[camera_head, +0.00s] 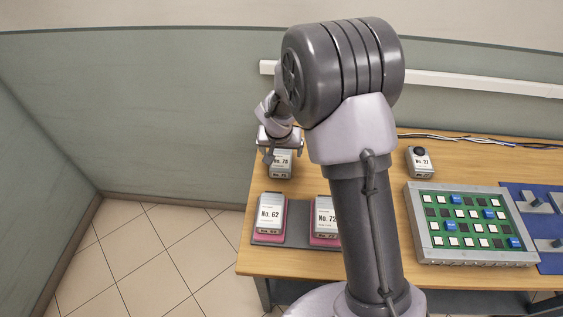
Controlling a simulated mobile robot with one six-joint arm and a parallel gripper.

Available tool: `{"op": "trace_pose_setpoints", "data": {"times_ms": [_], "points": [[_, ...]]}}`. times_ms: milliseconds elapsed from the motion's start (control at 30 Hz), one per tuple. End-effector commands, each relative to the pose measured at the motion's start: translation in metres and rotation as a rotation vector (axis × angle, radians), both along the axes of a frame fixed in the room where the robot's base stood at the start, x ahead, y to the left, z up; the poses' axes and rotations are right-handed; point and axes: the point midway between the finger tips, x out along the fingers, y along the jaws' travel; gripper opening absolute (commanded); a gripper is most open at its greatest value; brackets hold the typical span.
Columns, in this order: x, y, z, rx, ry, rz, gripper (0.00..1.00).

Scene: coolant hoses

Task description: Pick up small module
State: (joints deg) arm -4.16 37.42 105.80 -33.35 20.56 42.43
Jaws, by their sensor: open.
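A small grey module labelled No. 78 (281,164) stands at the back left of the wooden table. My gripper (282,152) is open at this module, its fingers beside or just above the upper part. I cannot tell whether they touch it. Another small grey module with a dark round top (421,162), its label seeming to read No. 37, stands at the back, right of my arm. Which of the two counts as the small module is not clear from the picture.
Larger pink-based modules, No. 62 (270,217) and one partly hidden by my arm (325,219), sit on a dark mat. A grey-framed green board (425,256) and a blue mat (549,262) with grey parts lie at right. Cables (465,139) run along the back.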

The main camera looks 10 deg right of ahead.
Motion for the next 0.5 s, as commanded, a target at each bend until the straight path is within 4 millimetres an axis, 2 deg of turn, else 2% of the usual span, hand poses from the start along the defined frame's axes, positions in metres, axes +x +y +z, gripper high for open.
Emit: {"op": "trace_pose_setpoints", "data": {"times_ms": [33, 167, 400, 500], "points": [[0.002, -0.001, -0.008, -0.001, 0.001, 0.000, 0.87], [0.005, -0.002, -0.017, 0.000, 0.000, 0.000, 0.87], [0.016, -0.004, -0.060, 0.000, 0.002, -0.001, 0.87], [0.018, -0.005, -0.061, 0.000, -0.001, -0.001, 0.87]]}}
